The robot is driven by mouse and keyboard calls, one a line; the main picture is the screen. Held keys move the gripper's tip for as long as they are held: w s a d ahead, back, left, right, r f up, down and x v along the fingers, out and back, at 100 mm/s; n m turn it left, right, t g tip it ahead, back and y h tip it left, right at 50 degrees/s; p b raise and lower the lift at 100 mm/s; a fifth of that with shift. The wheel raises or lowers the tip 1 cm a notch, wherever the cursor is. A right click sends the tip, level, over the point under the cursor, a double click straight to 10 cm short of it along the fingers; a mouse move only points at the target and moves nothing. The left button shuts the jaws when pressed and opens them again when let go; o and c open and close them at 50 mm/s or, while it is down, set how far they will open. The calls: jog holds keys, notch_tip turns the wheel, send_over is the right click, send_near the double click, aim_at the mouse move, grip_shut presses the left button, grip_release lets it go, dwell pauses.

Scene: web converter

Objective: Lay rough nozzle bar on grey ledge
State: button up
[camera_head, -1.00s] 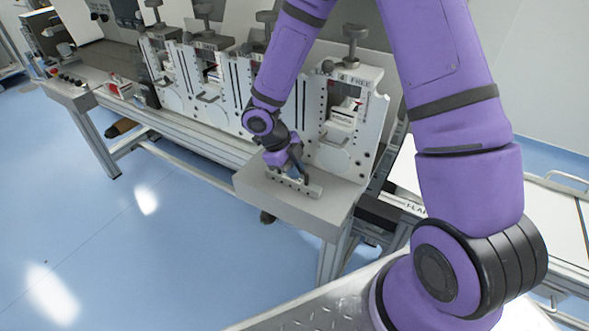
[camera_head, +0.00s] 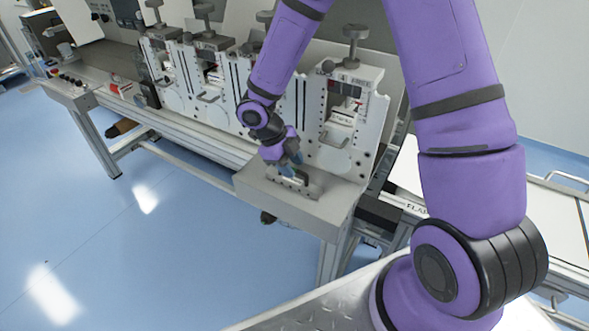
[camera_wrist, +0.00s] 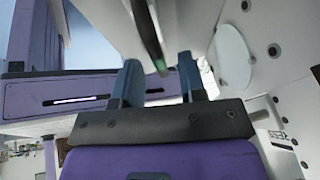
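The nozzle bar (camera_head: 309,191) is a short grey bar lying on or just above the top of the grey ledge (camera_head: 325,213), below station 4. Contact under it is too small to tell. My gripper (camera_head: 294,164) is right above the bar and partly hides it. In the wrist view the two blue fingers of my gripper (camera_wrist: 160,68) stand apart. A thin grey edge with a green tip (camera_wrist: 160,66), which looks like part of the bar, lies between and beyond the fingertips, with gaps visible at both sides.
The white station plate (camera_head: 352,125) with its knob stands close behind the ledge. More stations (camera_head: 190,80) line the machine to the left. The ledge's front left top is clear. A white conveyor surface (camera_head: 405,170) lies to the right.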

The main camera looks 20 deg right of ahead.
jog(key=v, duration=1)
notch_tip(320, 180, up, 8)
jog(key=m+t, duration=0.1)
jog(key=m, duration=0.8)
send_over(293, 183)
jog(key=s+d+r+m+t+y, duration=0.2)
jog(key=s+r+m, duration=0.6)
jog(key=m, duration=0.9)
jog(key=s+d+r+m+t+y, duration=0.2)
jog(key=s+d+r+m+t, duration=0.2)
jog(key=s+r+m, duration=0.4)
jog(key=s+d+m, duration=0.1)
jog(key=s+m, duration=0.3)
jog(key=m, duration=0.4)
jog(key=shift+s+d+m+t, duration=0.15)
jog(key=shift+d+m+t, duration=0.2)
jog(key=shift+m+t, duration=0.05)
jog(key=shift+c, duration=0.5)
